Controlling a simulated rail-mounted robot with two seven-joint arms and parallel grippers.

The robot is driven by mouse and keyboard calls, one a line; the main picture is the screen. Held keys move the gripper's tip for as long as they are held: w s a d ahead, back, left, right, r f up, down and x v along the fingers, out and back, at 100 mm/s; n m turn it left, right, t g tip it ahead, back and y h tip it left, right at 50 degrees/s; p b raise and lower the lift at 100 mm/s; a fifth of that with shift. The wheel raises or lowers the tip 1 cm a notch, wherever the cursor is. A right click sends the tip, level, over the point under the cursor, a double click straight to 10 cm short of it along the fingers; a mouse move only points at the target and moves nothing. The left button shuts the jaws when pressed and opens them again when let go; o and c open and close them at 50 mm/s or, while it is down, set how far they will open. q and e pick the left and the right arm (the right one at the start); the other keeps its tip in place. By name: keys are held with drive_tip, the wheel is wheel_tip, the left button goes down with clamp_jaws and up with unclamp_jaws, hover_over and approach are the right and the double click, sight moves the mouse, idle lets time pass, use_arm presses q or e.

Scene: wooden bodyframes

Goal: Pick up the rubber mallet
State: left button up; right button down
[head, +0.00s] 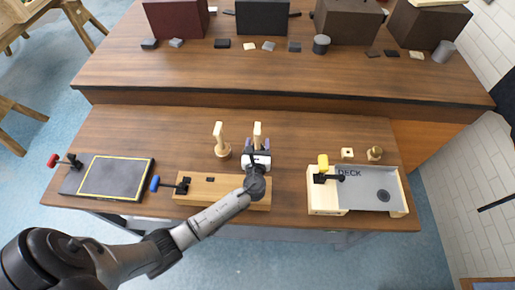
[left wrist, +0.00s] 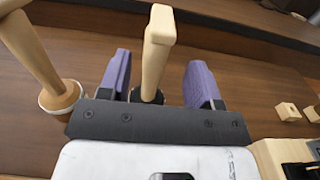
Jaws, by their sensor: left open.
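The rubber mallet (head: 257,129) stands upright on the near bench, its pale wooden handle pointing up. In the left wrist view its handle (left wrist: 157,45) rises from a dark head that is partly hidden behind my gripper. My left gripper (head: 257,144) is open, with its purple fingers on either side of the handle. In the left wrist view my left gripper (left wrist: 158,75) shows gaps between both fingers and the handle. My right gripper is not in view.
A wooden mallet (head: 222,149) stands close on the left. A wooden block with a blue-handled clamp (head: 170,185) lies in front. A tray marked DECK (head: 375,188) is on the right, and a dark yellow-outlined board (head: 108,176) on the left. A raised shelf (head: 250,72) stands behind.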

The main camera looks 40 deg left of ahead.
sight(258, 129)
use_arm(q)
drive_tip(key=shift+r+x, duration=0.2)
drive_tip(key=shift+x, duration=2.95)
drive_tip(key=shift+s+a, duration=0.1)
drive_tip(key=shift+a, duration=0.05)
drive_tip(key=c, duration=1)
drive_tip(key=shift+r, duration=0.1)
